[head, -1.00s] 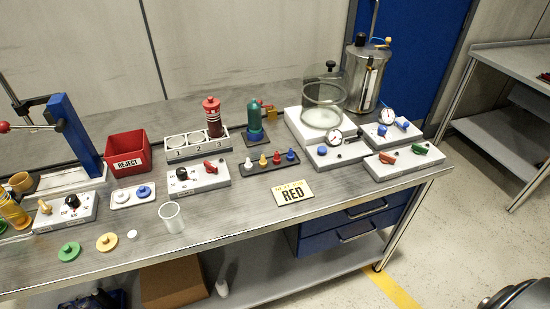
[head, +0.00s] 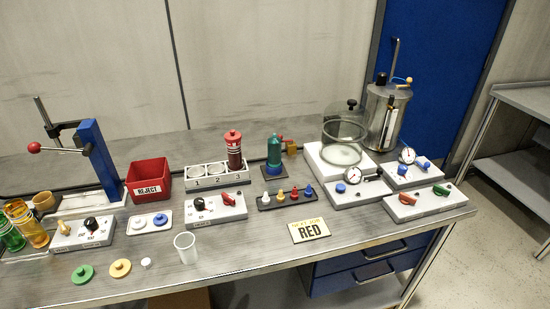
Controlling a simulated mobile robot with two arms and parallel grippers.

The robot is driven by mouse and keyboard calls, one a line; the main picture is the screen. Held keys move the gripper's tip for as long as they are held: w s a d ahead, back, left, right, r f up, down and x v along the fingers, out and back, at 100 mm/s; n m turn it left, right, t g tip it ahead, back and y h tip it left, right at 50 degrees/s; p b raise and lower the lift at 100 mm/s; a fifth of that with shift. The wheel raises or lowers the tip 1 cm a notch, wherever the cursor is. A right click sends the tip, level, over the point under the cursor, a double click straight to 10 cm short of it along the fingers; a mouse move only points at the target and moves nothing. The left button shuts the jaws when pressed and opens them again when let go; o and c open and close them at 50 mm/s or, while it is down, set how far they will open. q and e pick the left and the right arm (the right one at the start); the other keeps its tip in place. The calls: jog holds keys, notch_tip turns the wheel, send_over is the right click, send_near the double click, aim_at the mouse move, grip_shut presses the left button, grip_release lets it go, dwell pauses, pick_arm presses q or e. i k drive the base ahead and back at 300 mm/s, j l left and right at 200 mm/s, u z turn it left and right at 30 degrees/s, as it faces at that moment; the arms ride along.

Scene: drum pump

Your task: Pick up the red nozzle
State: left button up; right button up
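The red nozzle (head: 294,192) stands upright in a dark rack (head: 272,204) on the workbench, in the middle of the head view. It is in a row with a white nozzle (head: 266,198), a yellow nozzle (head: 280,195) and a blue nozzle (head: 309,190); red is between yellow and blue. A yellow card (head: 310,230) reading "NEXT JOB RED" lies in front of the rack. Neither of my grippers is in view.
A control box with a red lever (head: 213,210) stands left of the rack. A teal bottle (head: 273,152) is behind it, and a white gauge box (head: 358,192) is to the right. A clear cup (head: 186,249) stands near the front edge. Bench around the card is free.

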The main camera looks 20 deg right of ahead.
aim_at(294, 195)
jog(key=l+u, duration=0.25)
jog(key=l, duration=0.15)
jog(key=k+l+u, duration=0.1)
jog(key=l+u, duration=0.15)
jog(key=l, duration=0.15)
jog(key=k+l+u, duration=0.1)
jog(key=l+u, duration=0.15)
jog(key=l, duration=0.15)
jog(key=k+l+u, duration=0.1)
jog(key=l+u, duration=0.15)
jog(key=l, duration=0.1)
